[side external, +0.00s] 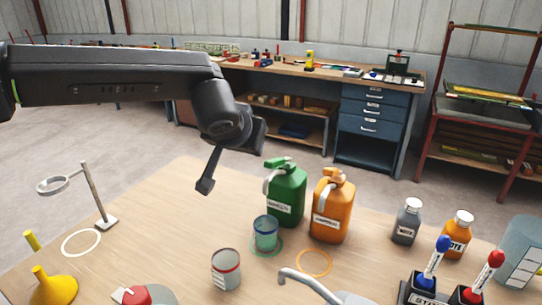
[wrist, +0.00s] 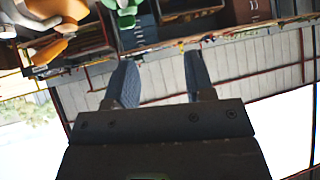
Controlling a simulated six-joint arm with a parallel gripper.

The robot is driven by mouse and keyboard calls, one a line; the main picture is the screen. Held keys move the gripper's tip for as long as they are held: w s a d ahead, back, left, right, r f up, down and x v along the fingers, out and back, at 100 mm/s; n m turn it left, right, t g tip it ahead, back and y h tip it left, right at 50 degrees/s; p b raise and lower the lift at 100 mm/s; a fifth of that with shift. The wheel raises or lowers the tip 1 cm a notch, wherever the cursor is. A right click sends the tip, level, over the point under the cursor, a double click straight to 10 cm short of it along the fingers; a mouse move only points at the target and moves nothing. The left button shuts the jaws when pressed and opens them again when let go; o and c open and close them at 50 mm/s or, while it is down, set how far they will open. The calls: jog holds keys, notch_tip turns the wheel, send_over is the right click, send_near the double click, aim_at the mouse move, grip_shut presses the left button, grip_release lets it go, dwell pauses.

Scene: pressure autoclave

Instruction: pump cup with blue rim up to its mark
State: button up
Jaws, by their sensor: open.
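The cup with the blue rim (side external: 265,235) stands upright on a green ring marked on the table, in front of the green pump bottle (side external: 287,198). It looks tinted green inside, but its fill level and mark are too small to read. The green bottle's pump head and pale spout are above and behind the cup. My gripper (side external: 205,186) is in the air left of the green bottle, apart from it and the cup. The wrist view shows its two fingers (wrist: 160,80) spread with nothing between them; the bottles' pump heads show at the upper left there.
An orange pump bottle (side external: 332,208) stands right of the green one, behind an empty orange ring (side external: 314,263). A ring stand (side external: 95,200) and yellow funnel (side external: 53,287) are left. Small bottles (side external: 407,222) are right.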

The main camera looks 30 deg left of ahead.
aim_at(274, 160)
jog(key=s+d+f+m+t+h, duration=0.2)
jog(key=s+f+t+h, duration=0.1)
jog(key=s+t, duration=0.1)
jog(key=x, duration=1.3)
jog(key=shift+w, duration=0.3)
grip_shut()
